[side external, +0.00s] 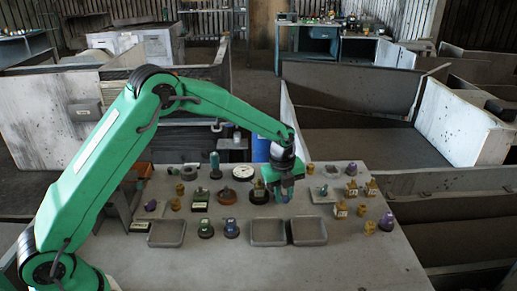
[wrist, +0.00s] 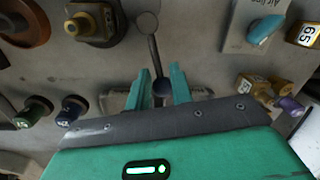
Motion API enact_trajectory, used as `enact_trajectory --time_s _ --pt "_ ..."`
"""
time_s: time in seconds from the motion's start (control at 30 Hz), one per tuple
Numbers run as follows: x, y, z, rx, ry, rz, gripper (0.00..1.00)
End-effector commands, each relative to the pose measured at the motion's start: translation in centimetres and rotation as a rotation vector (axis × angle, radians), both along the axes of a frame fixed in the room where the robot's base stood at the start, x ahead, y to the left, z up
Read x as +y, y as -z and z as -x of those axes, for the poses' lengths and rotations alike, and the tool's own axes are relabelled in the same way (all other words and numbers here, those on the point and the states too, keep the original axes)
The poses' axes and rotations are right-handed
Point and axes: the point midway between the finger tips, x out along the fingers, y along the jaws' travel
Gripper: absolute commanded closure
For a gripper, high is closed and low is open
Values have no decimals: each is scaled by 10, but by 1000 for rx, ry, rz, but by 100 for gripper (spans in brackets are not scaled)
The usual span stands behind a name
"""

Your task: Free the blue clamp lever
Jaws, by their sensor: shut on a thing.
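A clamp lever with a thin dark rod (wrist: 154,55) shows in the wrist view. It runs from a round grey pivot (wrist: 146,22) down to a dark bluish ball knob (wrist: 162,88). My gripper (wrist: 161,78) has its two teal fingers on either side of the knob and is shut on it. In the side view my gripper (side external: 284,192) points down at the middle of the table, and the lever is mostly hidden behind the fingers there.
A black base with a yellow knob (wrist: 95,24) stands just left of the lever. An "Air line" plate (wrist: 239,25) with a blue handle (wrist: 265,30) lies to the right. Grey trays (side external: 268,243) sit in front, beside small green (side external: 205,228) and blue (side external: 231,228) knobs.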

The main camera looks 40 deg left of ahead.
Motion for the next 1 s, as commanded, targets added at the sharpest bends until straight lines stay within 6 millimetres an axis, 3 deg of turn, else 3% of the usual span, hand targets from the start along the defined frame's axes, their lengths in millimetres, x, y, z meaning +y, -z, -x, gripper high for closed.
enact_trajectory --time_s 0.3,0.8,0.83,0.93,1.0 --pt "4 1 8 10 152 -16 100" --pt "5 2 11 16 179 -20 100" --pt "5 2 11 16 179 -20 76" --pt "6 2 11 16 178 -19 59" --pt "6 1 10 14 178 -19 59"
